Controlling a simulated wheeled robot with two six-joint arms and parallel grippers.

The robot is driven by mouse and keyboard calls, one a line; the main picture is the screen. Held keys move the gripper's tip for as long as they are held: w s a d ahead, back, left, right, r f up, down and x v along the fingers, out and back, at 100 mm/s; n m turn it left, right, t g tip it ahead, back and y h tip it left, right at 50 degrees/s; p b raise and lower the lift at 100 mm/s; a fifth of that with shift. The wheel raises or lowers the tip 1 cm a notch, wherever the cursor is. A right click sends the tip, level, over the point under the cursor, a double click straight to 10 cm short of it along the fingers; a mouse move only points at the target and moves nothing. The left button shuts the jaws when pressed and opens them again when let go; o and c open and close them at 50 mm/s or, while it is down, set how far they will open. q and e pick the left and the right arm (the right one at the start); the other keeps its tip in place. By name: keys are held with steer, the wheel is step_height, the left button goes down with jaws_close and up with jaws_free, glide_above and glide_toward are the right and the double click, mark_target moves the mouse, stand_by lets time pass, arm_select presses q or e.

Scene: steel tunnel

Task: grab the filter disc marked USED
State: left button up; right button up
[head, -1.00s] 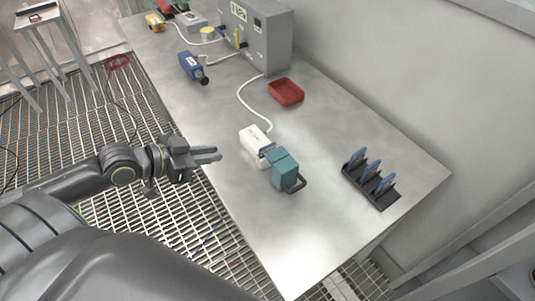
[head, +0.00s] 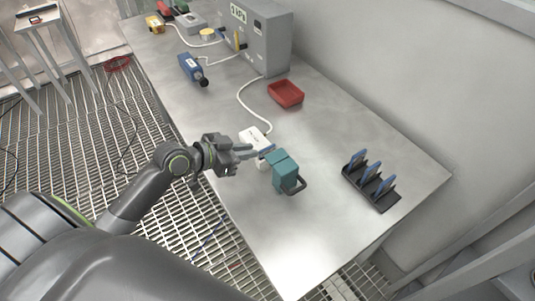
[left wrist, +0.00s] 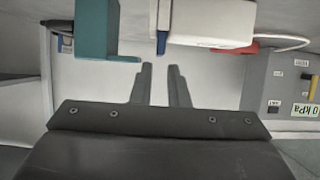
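A thin blue disc-like piece (head: 267,149) sits at the end of a white housing (head: 252,138), beside a teal block with a dark handle (head: 284,169). The left wrist view shows the blue piece (left wrist: 162,42) edge-on against the white housing (left wrist: 208,22), with a gap to the teal block (left wrist: 97,28). No USED mark is legible. My left gripper (head: 254,152) is by the white housing; in the left wrist view its fingers (left wrist: 161,68) are apart and empty, just short of the blue piece. My right gripper is not in view.
A black rack (head: 380,199) holds blue discs (head: 373,171) upright at the right of the steel table. A red tray (head: 286,94), a grey box (head: 262,40) with a hose and a blue device (head: 191,68) stand farther back. The front of the table is clear.

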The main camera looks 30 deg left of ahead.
mark_target(266, 149)
arm_select(q)
steer(key=shift+p+x, duration=0.8)
steer(key=shift+x, duration=1.8)
steer(key=shift+w+d+f, duration=0.1)
steer(key=shift+w+d, duration=0.1)
steer(key=shift+w, duration=0.05)
jaws_close()
